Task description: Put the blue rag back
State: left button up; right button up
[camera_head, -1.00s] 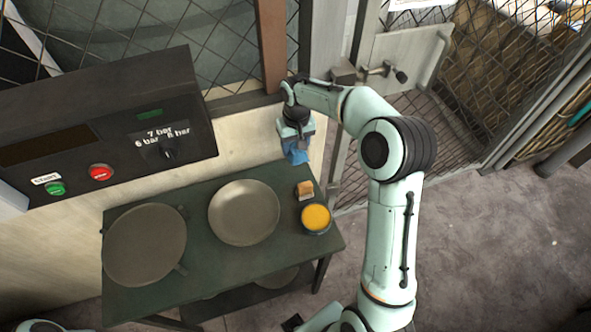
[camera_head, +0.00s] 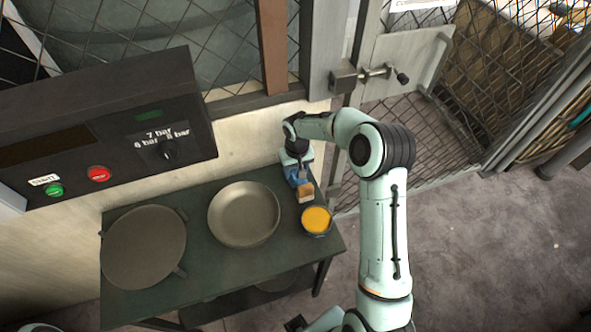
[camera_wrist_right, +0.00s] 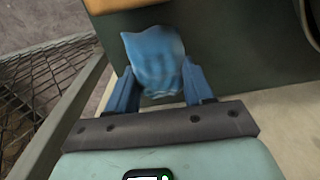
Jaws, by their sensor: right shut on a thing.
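The blue rag (camera_wrist_right: 153,58) is between the fingers of my right gripper (camera_wrist_right: 160,88) in the right wrist view. In the head view my right gripper (camera_head: 299,180) is low at the back right corner of the dark green table (camera_head: 215,277), just behind the tan sponge-like block (camera_head: 306,193). The rag is mostly hidden there by the gripper and wrist. I cannot tell whether it touches the table. My left gripper does not show; only a small part of a pale arm shows at the bottom left.
A round bowl (camera_head: 244,214) stands mid-table, with a flat round plate (camera_head: 144,246) on the left. A small dish of orange-yellow content (camera_head: 316,220) is in front of the block. A control panel (camera_head: 100,135) and pale wall lie behind the table; a mesh gate (camera_head: 425,125) is at the right.

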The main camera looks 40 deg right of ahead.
jog(key=shift+f, duration=0.1)
jog(key=o, duration=0.6)
jog(key=shift+f, duration=0.1)
jog(key=o, duration=0.4)
jog(key=shift+r, duration=0.25)
notch_tip(320, 180, up, 12)
jog(key=shift+s+p, duration=0.2)
jog(key=shift+p, duration=0.1)
